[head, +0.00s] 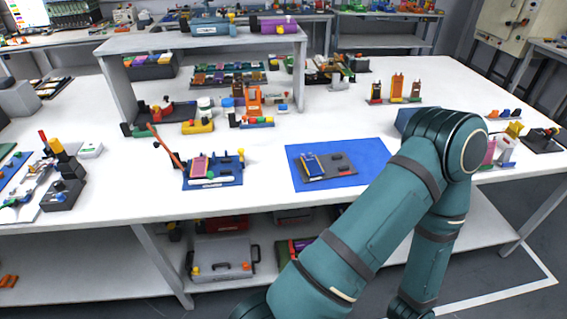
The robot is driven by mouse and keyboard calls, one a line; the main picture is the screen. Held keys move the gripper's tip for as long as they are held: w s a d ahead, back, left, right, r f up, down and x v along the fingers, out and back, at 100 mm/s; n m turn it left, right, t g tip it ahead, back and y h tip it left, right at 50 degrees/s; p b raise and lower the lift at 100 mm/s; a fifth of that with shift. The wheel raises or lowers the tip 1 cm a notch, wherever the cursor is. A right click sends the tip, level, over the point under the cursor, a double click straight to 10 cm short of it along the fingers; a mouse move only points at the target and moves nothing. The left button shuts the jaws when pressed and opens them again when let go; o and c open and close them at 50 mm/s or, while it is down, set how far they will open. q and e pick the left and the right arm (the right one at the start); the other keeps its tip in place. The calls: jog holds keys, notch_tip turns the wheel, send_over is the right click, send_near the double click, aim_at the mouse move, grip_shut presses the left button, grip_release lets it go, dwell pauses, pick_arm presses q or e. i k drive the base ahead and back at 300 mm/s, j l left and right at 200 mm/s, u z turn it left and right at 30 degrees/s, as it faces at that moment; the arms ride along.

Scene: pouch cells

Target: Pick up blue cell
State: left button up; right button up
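A blue cell (312,166), flat and edged in a yellowish tone, lies on the left part of a dark grey tray (328,178). The tray rests on a blue mat (370,150) near the table's front middle. A pink cell (200,167) sits in a blue fixture (228,178) to the left of the mat. One teal arm of mine rises from the bottom, bends at the right and goes back down. Its gripper is out of the picture, and so is my other gripper. Nothing touches the blue cell.
The white table (110,205) is bare around the fixture and mat. A grey raised shelf (185,42) stands behind, with several coloured parts below it. An orange upright part (253,100) stands behind the mat. A black stand (68,180) is at left. My arm hides the table's right front.

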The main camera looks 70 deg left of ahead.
aim_at(313, 167)
jog(key=j+u, duration=0.1)
jog(key=u, duration=1.9)
